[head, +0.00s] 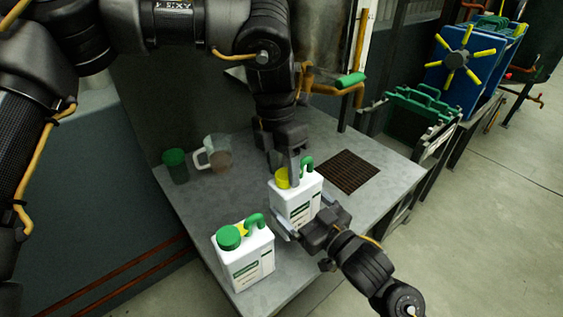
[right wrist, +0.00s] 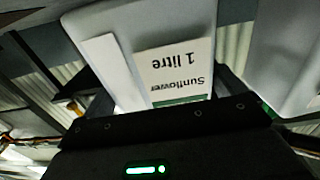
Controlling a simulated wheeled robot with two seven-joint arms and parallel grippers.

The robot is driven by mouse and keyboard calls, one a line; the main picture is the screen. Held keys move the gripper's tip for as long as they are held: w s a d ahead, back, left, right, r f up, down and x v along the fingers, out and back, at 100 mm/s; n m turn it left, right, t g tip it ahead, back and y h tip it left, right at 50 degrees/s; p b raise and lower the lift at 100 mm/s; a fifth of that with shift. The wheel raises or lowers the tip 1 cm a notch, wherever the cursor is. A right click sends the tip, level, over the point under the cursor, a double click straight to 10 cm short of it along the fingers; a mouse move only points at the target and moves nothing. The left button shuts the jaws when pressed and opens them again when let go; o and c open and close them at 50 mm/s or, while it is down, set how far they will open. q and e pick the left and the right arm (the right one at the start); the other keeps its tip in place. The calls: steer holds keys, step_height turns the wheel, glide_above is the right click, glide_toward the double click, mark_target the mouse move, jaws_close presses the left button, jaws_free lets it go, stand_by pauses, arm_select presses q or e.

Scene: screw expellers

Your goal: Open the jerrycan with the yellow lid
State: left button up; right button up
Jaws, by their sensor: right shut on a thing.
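The jerrycan with the yellow lid (head: 296,204) stands upright on the grey table. It is white with a green handle, and its yellow lid (head: 282,178) is on its top left. In the right wrist view its label (right wrist: 175,73) reads "Sunflower 1 litre" upside down. My right gripper (head: 308,220) is shut on the jerrycan's body, one finger at each side. My left gripper (head: 291,163) points down from above at the yellow lid. Its fingers are right at the lid and partly hide it; I cannot tell whether they grip it.
A second white jerrycan (head: 244,262) with a green lid stands at the table's front left. A green-lidded jar (head: 175,166) and a clear jug (head: 217,156) stand at the back left. A brown grate (head: 354,172) is set in the table (head: 385,190) at right.

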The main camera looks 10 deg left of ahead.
arm_select(q)
steer(key=shift+w+a, duration=0.3)
steer(key=shift+a, duration=0.05)
steer(key=c, duration=0.5)
steer(key=n, duration=0.6)
steer(key=shift+s+n+t, duration=0.1)
steer(key=shift+n+t, duration=0.2)
steer(key=shift+n, duration=0.1)
steer(key=shift+c, duration=0.2)
arm_select(e)
steer(key=shift+d, duration=0.1)
arm_select(q)
steer(key=n, duration=0.5)
steer(key=shift+a+r, duration=0.1)
arm_select(e)
steer(key=shift+f, duration=0.1)
arm_select(q)
steer(key=n, duration=0.6)
steer(key=shift+s+r, duration=0.1)
arm_select(e)
steer(key=shift+f, duration=0.15)
steer(key=shift+d, duration=0.1)
arm_select(q)
steer(key=o, duration=1.1)
steer(key=shift+s, duration=0.1)
